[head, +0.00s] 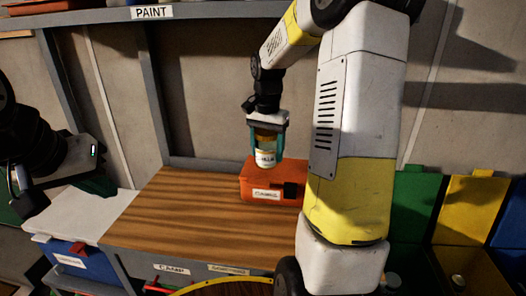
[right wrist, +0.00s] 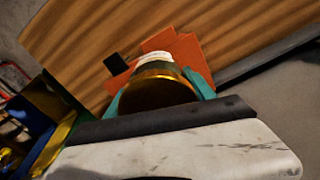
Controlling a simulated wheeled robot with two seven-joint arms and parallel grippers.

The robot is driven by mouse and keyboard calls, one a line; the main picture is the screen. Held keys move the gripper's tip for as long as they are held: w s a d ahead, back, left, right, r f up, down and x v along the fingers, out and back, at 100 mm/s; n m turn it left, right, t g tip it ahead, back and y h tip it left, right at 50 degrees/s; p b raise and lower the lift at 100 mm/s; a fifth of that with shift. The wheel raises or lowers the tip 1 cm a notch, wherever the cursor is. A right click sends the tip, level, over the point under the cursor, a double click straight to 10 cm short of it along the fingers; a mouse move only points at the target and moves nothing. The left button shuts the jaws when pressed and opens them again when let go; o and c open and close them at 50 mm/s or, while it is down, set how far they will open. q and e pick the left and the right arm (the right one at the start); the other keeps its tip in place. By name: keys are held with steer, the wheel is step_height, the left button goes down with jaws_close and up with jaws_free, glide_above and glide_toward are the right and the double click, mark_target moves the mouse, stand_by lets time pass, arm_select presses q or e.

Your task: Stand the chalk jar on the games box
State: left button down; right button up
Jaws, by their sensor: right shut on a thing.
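The orange games box (head: 262,187), with a white label and a black latch on its front, sits on the wooden worktop. The chalk jar (head: 265,158) has a white label and a gold lid, and appears upright. My right gripper (head: 267,142) is shut on the jar, with teal fingers on either side. The jar's lower end overlaps the box's top in the head view; I cannot tell whether they touch. In the right wrist view the jar's gold lid (right wrist: 160,80) is near, with the box (right wrist: 187,50) beyond it. My left gripper (head: 95,184) is at the left; its jaws are unclear.
The wooden worktop (head: 165,210) is clear left of the box. A white-topped blue container (head: 80,262) stands at the lower left. Green, yellow and blue bins (head: 470,215) stand at the right. A shelf labelled PAINT (head: 220,10) runs above.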

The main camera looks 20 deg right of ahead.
steer(key=w+d, duration=0.2)
steer(key=d, duration=0.1)
steer(key=w+d, duration=0.1)
steer(key=shift+d+f, duration=0.25)
steer(key=shift+f, duration=1.75)
steer(key=shift+f, duration=0.15)
steer(key=o, duration=1.6)
step_height(320, 180, up, 8)
steer(key=shift+f, duration=0.1)
